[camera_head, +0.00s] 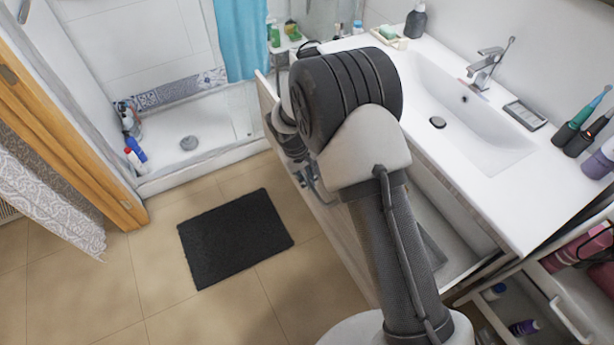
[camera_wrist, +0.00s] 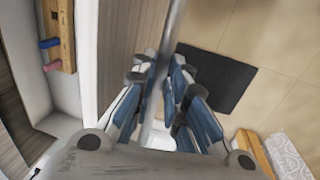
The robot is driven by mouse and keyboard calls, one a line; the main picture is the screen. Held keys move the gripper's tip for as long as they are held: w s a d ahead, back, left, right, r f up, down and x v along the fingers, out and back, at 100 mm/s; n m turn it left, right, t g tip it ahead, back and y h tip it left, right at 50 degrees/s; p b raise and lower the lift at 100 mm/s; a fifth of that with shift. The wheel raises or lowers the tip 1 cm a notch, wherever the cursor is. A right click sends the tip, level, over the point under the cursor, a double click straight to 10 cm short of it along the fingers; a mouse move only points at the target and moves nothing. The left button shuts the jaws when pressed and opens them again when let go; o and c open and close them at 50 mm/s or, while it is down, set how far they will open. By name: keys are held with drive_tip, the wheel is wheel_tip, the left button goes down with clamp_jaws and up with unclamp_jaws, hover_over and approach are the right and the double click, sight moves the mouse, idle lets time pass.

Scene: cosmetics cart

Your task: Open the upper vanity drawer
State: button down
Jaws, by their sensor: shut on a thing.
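The upper vanity drawer (camera_head: 330,230) stands pulled out from under the white sink top, with a gap behind its front. In the wrist view its wood-grain front (camera_wrist: 122,35) and white top edge (camera_wrist: 83,60) show, with the pale interior to the left. A long grey handle bar (camera_wrist: 172,25) runs along the front. My gripper (camera_wrist: 160,75) is shut on this bar, its blue-and-grey fingers on either side. In the head view my gripper (camera_head: 300,165) is at the drawer front, partly hidden by my arm, which also covers much of the drawer.
A wooden piece with blue and pink items (camera_wrist: 60,35) is inside the drawer. A dark mat (camera_head: 235,238) lies on the open tiled floor at left. The sink (camera_head: 465,110) is behind my arm. A cart (camera_head: 560,300) with bottles stands at lower right.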

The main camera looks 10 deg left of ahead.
drive_tip(key=c, duration=1.9)
unclamp_jaws()
wheel_tip(320, 180, up, 12)
drive_tip(key=s+a, duration=0.1)
drive_tip(key=a, duration=0.1)
drive_tip(key=shift+s, duration=0.15)
drive_tip(key=shift+d, duration=0.1)
